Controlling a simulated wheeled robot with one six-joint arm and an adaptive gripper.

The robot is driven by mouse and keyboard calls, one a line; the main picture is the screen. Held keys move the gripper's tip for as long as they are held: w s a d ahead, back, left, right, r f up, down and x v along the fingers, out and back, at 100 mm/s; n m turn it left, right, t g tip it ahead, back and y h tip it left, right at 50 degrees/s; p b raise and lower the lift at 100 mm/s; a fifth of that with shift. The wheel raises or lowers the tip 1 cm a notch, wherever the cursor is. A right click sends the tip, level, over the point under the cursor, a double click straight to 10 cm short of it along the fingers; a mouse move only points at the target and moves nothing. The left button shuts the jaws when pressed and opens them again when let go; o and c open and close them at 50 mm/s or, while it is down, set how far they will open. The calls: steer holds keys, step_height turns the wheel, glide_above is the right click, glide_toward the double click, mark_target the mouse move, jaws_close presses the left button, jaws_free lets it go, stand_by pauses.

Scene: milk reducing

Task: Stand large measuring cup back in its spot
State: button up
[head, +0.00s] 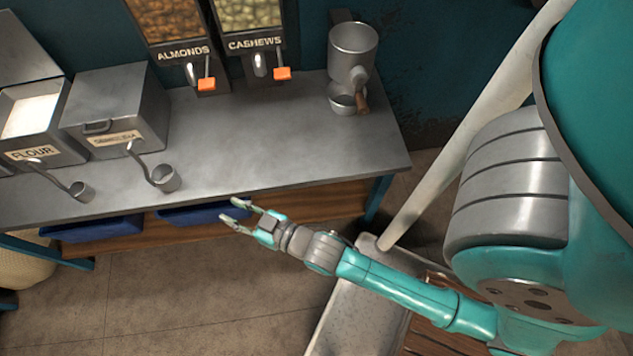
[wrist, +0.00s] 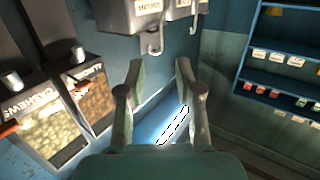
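Two grey measuring cups with long handles show on the counter in the head view. The larger-looking cup (head: 164,179) is in front of the lidded box with a faint label, its handle running up and left towards that box. The smaller-looking cup (head: 82,191) is in front of the flour box, to the left. I cannot tell whether the handles touch the boxes. My gripper (head: 228,209) is open and empty, near the counter's front edge, right of both cups. In the wrist view my gripper's fingers (wrist: 160,66) are apart with nothing between them, and no cup shows there.
The flour box (head: 45,145) stands open beside the closed box (head: 118,110). Almond (head: 165,18) and cashew (head: 249,15) dispensers hang behind. A grey machine (head: 352,62) with a bowl below stands at the counter's right end. The counter's middle (head: 265,135) is clear.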

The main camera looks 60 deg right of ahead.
steer(key=s+r+g, duration=0.1)
steer(key=s+r, duration=0.2)
steer(key=s, duration=1)
steer(key=s+r+g, duration=0.1)
steer(key=s+r, duration=0.2)
steer(key=s, duration=0.9)
steer(key=shift+s+d+r, duration=0.2)
steer(key=shift+s+d, duration=0.1)
steer(key=shift+s, duration=0.05)
